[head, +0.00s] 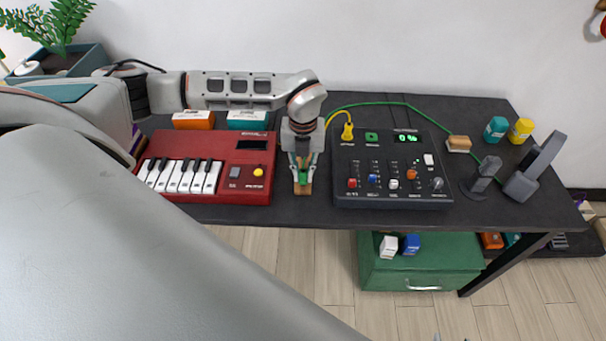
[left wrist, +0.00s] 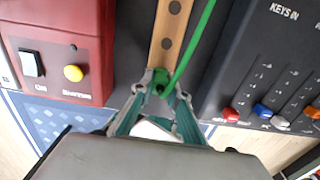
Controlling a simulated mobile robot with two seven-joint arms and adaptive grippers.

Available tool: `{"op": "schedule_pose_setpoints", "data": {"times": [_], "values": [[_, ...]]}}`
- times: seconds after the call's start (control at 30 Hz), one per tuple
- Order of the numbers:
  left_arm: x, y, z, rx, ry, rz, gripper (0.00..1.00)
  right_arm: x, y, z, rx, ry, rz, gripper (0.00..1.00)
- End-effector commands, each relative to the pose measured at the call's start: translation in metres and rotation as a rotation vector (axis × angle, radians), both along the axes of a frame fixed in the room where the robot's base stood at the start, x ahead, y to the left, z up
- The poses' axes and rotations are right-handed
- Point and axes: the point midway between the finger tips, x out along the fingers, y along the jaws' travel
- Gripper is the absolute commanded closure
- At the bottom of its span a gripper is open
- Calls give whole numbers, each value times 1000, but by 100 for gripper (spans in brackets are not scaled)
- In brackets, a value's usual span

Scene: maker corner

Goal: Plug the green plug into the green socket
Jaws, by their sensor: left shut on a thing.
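My left gripper (head: 303,170) points down between the red keyboard and the dark mixer, shut on the green plug (head: 302,178). In the left wrist view the green plug (left wrist: 160,82) sits between the fingertips (left wrist: 161,88), with its green cable running up and to the right. A wooden strip with dark holes (left wrist: 170,35) lies under or just beside the plug; I cannot tell whether they touch. The green socket (head: 371,137) is on the mixer's top panel (head: 400,175), right of the yellow plug (head: 347,132), and looks empty.
The red keyboard (head: 225,175) stands close left of the gripper. The green cable (head: 385,103) arcs behind the mixer toward a wooden block (head: 459,143). The table's front edge is close.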

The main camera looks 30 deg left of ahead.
Motion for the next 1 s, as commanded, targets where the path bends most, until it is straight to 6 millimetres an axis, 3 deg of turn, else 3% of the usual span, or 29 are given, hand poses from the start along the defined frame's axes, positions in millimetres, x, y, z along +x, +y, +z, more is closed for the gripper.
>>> {"op": "schedule_pose_setpoints", "data": {"times": [0.27, 0.6, 0.8, 1.0], "values": [[2, 0, 54, 1, -7, 0, 100, 1, 0, 3, 1, -5, 0, 60], [1, 0, 145, 1, -7, 0, 100, 1, 0, 2, 1, -4, 0, 60], [1, 0, 176, 1, -3, 0, 100, 0, 0, 1, 0, -1, 0, 60], [0, 0, 189, 1, -1, 1, 100, 0, 0, 0, 0, 1, 0, 60]]}}
